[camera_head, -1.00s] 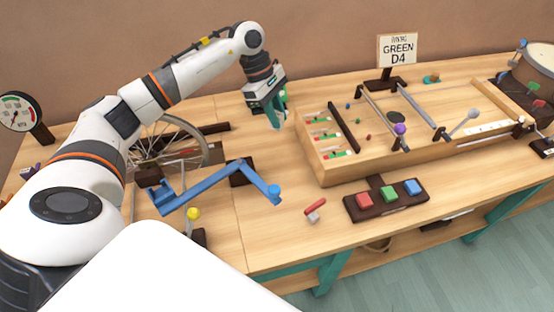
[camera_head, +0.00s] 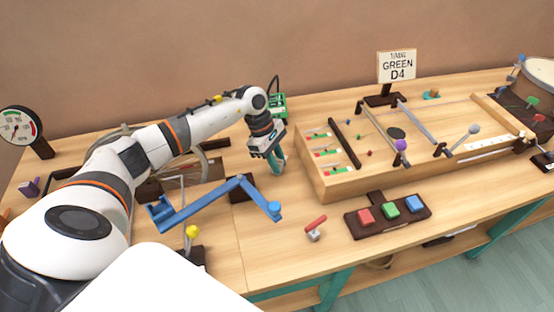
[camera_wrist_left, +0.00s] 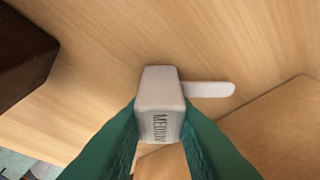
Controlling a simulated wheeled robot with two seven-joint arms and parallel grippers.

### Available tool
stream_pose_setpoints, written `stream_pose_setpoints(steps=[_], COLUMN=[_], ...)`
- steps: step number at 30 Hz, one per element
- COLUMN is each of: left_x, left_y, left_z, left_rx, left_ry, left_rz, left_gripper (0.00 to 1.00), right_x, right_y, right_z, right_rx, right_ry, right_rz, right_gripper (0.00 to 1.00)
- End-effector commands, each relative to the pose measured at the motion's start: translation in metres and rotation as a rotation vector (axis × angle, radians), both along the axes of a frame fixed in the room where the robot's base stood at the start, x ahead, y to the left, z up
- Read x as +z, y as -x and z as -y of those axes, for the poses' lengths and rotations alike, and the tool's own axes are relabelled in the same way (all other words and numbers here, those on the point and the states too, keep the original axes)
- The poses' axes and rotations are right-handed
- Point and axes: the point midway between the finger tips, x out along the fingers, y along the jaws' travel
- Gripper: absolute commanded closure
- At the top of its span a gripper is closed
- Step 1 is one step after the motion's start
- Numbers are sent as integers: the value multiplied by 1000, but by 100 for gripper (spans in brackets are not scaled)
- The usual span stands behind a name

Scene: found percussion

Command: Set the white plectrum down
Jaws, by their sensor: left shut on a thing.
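My left gripper (camera_head: 276,164) has its teal fingers low over the table, just left of the wooden string box (camera_head: 318,187). In the left wrist view the gripper (camera_wrist_left: 160,122) is shut on the white plectrum (camera_wrist_left: 160,90), a pale block marked MEDIUM with a thin white tongue sticking out to the right. The plectrum is close above the wooden tabletop; I cannot tell whether it touches. In the head view the fingers hide most of it. My right gripper is not in view.
A blue crank arm (camera_head: 210,203) with a dark block stands left of the gripper. A button panel (camera_head: 377,225) and a red-handled piece (camera_head: 315,226) are in front. A green device (camera_head: 279,105) stands behind. Bare tabletop lies between crank and string box.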

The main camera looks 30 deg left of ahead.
Motion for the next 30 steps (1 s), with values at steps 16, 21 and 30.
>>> stream_pose_setpoints(steps=[16,21,30], left_x=[-1,2,9], left_y=[0,0,3], left_z=[0,0,-44], left_rx=[0,0,6], left_ry=[0,0,-4], left_rz=[0,0,-1], left_gripper=[55,55,55], right_x=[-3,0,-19], right_y=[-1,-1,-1], right_z=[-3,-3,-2], right_rx=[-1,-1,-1], right_ry=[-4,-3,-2], right_rz=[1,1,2], right_gripper=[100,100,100])
